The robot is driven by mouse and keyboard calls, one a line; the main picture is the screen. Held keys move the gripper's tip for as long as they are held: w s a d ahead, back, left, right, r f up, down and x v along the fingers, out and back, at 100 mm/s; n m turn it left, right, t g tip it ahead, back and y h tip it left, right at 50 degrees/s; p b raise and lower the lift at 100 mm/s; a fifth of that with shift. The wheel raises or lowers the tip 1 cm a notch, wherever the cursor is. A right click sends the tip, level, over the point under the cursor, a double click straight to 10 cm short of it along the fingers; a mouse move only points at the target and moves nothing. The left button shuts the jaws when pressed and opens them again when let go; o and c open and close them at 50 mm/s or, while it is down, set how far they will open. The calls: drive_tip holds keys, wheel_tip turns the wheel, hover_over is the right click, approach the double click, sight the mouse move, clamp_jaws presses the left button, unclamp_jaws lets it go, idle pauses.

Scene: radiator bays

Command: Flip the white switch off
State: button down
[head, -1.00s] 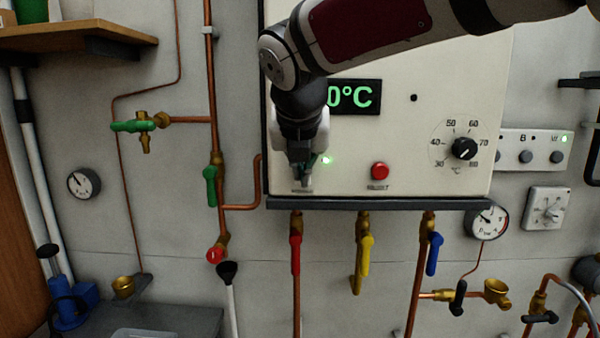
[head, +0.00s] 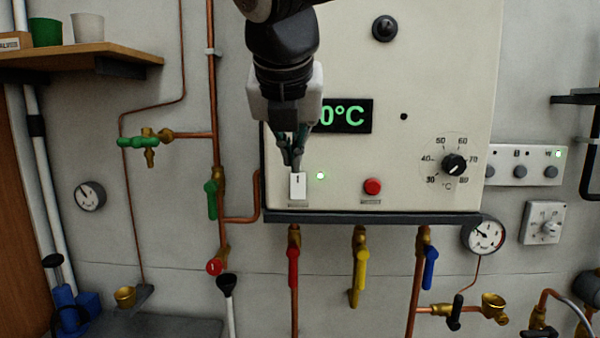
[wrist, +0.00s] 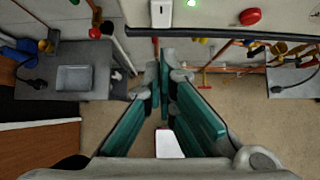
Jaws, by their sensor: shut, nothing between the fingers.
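The white switch (head: 298,185) is on the lower left of the cream boiler panel (head: 440,100), with a lit green lamp (head: 320,175) just right of it. It also shows at the top of the wrist view (wrist: 161,12). My gripper (head: 292,166) is shut and empty. In the head view its fingertips overlap the switch's top edge; I cannot tell whether they touch it. In the wrist view the fingertips (wrist: 160,68) appear below the switch in the picture, apart from it. The display, partly hidden by my gripper, reads "0°C" in its visible part.
A red button (head: 372,186) and a black temperature dial (head: 454,165) are right of the switch. A dark ledge (head: 370,217) runs under the panel, with red, yellow and blue valve handles (head: 362,268) below. A green-handled valve (head: 211,198) is at the left.

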drive_tip(key=shift+s+r, duration=0.35)
drive_tip(key=shift+r, duration=0.1)
drive_tip(key=shift+f, duration=0.1)
drive_tip(key=b, duration=0.2)
drive_tip(key=f+g+b, duration=0.1)
drive_tip(key=b, duration=0.1)
drive_tip(key=shift+s+a+f, duration=0.1)
drive_tip(key=shift+s+a, duration=0.15)
drive_tip(key=shift+a, duration=0.1)
